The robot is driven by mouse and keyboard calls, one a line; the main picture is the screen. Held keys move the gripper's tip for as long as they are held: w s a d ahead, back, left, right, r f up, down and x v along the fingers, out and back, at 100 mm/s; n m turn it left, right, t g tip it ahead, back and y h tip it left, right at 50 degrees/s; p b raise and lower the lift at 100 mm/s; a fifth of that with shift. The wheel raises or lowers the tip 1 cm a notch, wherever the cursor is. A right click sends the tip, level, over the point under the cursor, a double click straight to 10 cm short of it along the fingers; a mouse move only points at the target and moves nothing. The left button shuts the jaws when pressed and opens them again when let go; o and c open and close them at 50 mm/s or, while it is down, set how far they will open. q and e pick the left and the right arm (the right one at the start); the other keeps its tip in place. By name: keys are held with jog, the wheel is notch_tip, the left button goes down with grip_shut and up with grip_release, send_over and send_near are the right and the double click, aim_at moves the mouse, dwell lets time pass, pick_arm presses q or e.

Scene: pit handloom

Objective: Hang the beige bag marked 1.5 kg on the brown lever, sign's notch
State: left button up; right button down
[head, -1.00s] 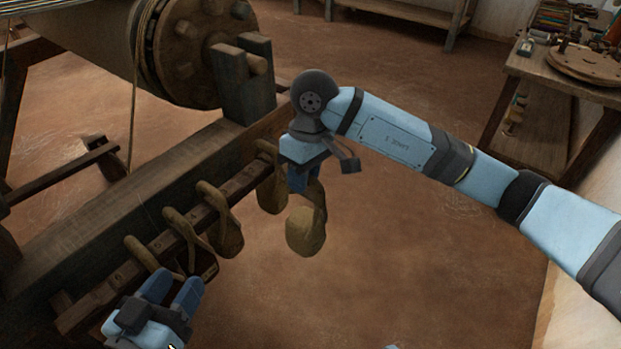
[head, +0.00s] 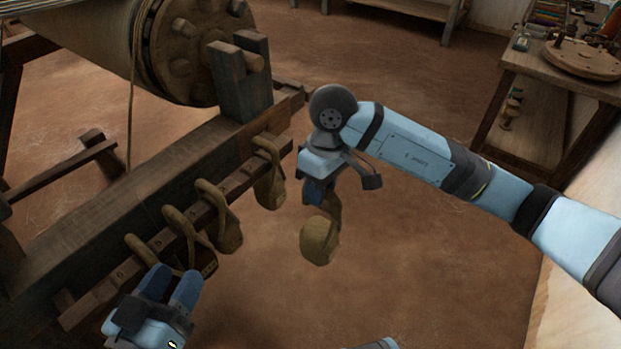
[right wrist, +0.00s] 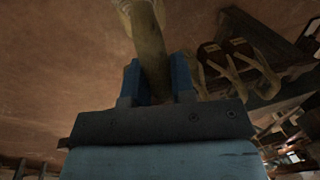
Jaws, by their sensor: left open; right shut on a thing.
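My right gripper (head: 318,193) is shut on the strap of a beige bag (head: 320,241), which hangs below it over open floor, apart from the loom. In the right wrist view the strap (right wrist: 150,50) runs between the blue fingers. No weight mark is readable on the bag. My left gripper (head: 172,284) is open and empty, close to the hanging bags at lower left. A brown wooden bar (head: 150,252) runs along the loom's side. I cannot tell whether it is the lever, and no sign or notch is readable.
A workbench (head: 560,65) is at upper right. The floor between is clear.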

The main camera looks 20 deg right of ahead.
jog(key=shift+s+d+r, duration=0.1)
jog(key=shift+s+d, duration=0.1)
jog(key=shift+s, duration=0.05)
pick_arm(q)
jog(key=shift+w+f+m+g+b, duration=0.2)
jog(key=shift+f+m+g+b, duration=0.15)
jog(key=shift+f+b, duration=1)
pick_arm(e)
jog(key=s+d+r, duration=0.1)
jog(key=s+d, duration=0.4)
jog(key=s, duration=0.2)
jog(key=shift+s+d, duration=0.25)
jog(key=shift+d, duration=0.15)
pick_arm(q)
jog(key=shift+r, duration=0.2)
jog(key=shift+f, duration=0.1)
jog(key=shift+w+a, duration=0.1)
